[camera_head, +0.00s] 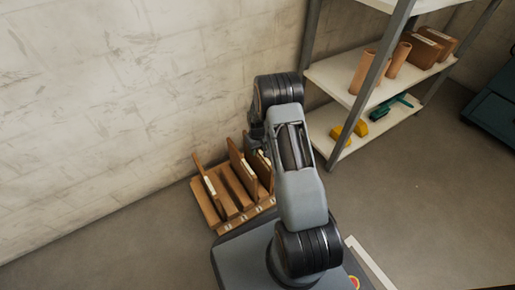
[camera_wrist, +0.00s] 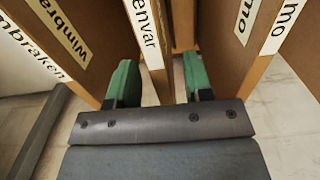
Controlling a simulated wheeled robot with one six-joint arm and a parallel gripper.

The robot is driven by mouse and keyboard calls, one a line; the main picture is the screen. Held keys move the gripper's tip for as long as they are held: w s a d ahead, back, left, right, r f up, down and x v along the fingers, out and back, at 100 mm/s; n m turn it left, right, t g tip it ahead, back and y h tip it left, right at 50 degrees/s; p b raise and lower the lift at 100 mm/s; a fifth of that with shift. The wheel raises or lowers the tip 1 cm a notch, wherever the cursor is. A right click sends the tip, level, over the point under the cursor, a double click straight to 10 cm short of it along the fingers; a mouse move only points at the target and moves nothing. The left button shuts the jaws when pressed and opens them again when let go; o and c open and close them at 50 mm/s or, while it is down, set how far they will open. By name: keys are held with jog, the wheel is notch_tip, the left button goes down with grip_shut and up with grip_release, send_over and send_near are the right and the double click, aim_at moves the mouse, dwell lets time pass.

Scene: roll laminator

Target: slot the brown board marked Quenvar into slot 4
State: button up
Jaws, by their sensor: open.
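In the wrist view, the brown Quenvar board (camera_wrist: 157,85) stands on edge, with a white label on which only "envar" is readable. My gripper (camera_wrist: 160,82) is open, its green fingers on either side of this board's edge. In the head view, a wooden slotted rack (camera_head: 224,226) stands on the floor by the wall with several upright boards. My arm hides its right part and my gripper there. I cannot tell which slot is 4; the small front labels are unreadable.
A shelf unit (camera_head: 335,82) with rolls and boxes stands right of my arm.

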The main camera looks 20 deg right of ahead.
notch_tip(320, 180, up, 14)
jog(key=p, duration=0.6)
jog(key=shift+f, duration=0.1)
jog(key=s+a+r+t+p, duration=0.15)
jog(key=r+p, duration=0.35)
jog(key=r, duration=0.6)
jog(key=s+a+r+p, duration=0.25)
jog(key=r+p, duration=0.35)
jog(key=r, duration=0.4)
jog(key=s+a+r+p, duration=0.15)
jog(key=r+p, duration=0.35)
jog(key=r, duration=0.6)
jog(key=s+a+r+p, duration=0.1)
jog(key=s+r+p, duration=0.4)
jog(key=r, duration=0.4)
jog(key=s+a+r+t+p, duration=0.1)
jog(key=s+a+r+p, duration=0.1)
jog(key=s+r+p, duration=0.4)
jog(key=s+a+r+m+t+p, duration=0.1)
jog(key=s+r+p, duration=0.4)
jog(key=r, duration=0.6)
jog(key=a+p, duration=0.1)
jog(key=p, duration=0.1)
jog(key=shift+s+a+r+p, duration=0.2)
jog(key=shift+s+r+p, duration=0.1)
jog(key=shift+p, duration=0.05)
